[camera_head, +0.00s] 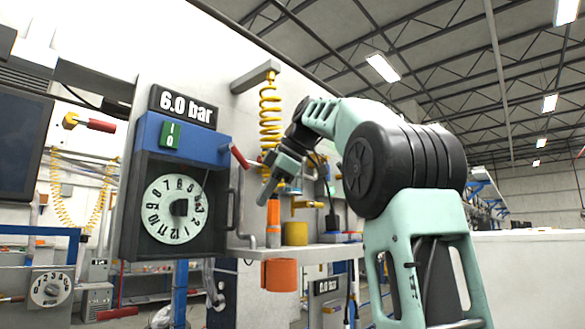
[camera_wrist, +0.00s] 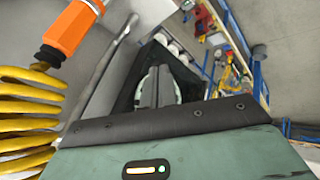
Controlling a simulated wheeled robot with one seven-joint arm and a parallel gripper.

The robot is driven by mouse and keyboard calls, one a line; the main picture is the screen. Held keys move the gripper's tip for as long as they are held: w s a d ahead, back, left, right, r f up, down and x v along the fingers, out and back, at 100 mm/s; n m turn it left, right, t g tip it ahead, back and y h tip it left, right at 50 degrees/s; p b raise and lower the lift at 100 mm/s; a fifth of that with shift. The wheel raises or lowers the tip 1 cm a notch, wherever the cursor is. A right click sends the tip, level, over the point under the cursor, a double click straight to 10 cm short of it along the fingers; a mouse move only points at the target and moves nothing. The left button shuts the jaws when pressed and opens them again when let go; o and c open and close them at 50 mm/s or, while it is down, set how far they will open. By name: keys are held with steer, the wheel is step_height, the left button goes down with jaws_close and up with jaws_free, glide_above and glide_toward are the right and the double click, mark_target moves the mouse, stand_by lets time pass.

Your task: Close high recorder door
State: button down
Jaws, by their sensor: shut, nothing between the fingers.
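The recorder (camera_head: 128,222) is a black box with a white round numbered dial (camera_head: 158,224) and a blue top, on the left half of the head view. A dark handle (camera_head: 231,210) stands at its right side. I cannot tell clearly how far its door is open. My gripper (camera_head: 266,196) is shut and empty, to the right of the recorder and apart from the handle in the picture, pointing down and left. In the wrist view my shut fingers (camera_wrist: 159,86) overlap a black frame (camera_wrist: 128,92) with part of a white disc behind them.
A yellow coiled hose (camera_head: 268,105) hangs from a grey bracket beside my gripper, and its coils (camera_wrist: 28,110) are close in the wrist view. A shelf (camera_head: 285,251) below holds an orange item (camera_head: 273,225) and a yellow cup (camera_head: 296,234). A red-handled valve (camera_head: 240,157) juts out above.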

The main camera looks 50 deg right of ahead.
steer(key=s+d+r+p, duration=0.2)
steer(key=s+d+r, duration=0.1)
steer(key=r, duration=0.3)
steer(key=shift+s+d+r, duration=0.3)
steer(key=shift+s, duration=0.1)
